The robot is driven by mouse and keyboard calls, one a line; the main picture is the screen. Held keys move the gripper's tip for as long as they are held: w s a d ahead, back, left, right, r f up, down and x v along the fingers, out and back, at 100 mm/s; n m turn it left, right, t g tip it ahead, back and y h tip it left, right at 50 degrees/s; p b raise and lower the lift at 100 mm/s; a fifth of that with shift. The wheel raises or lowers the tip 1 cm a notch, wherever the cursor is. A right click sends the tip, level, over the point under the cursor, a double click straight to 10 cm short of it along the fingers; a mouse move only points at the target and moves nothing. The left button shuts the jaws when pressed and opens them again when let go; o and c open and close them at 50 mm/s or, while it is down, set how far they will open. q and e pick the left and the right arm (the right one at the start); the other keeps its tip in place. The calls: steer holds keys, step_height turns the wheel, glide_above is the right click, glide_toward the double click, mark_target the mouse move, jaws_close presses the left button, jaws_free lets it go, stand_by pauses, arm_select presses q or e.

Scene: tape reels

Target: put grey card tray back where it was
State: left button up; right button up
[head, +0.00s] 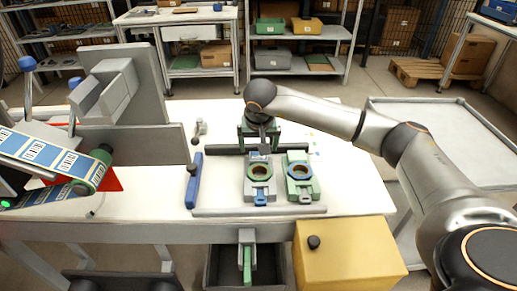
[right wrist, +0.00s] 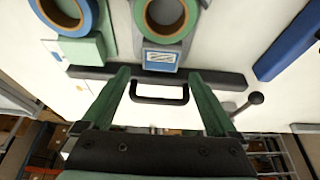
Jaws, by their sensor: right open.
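In the right wrist view the tray (right wrist: 178,48) is just beyond my fingertips, past a dark bar. My right gripper (head: 258,140) is low over the table behind the tray. In the right wrist view its two green fingers (right wrist: 168,88) are apart, with a black handle (right wrist: 159,100) showing between them. I cannot tell whether they touch the handle. My left gripper is not in view.
A green tray (head: 303,189) with a blue reel stands right of the grey tray. A long blue block (head: 194,183) lies to its left. A label machine (head: 50,155) stands left.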

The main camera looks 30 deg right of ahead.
mark_target(259, 172)
steer(key=v, duration=0.8)
steer(key=shift+s+r+p, duration=0.15)
steer(key=shift+r+p, duration=0.15)
steer(key=shift+a, duration=0.1)
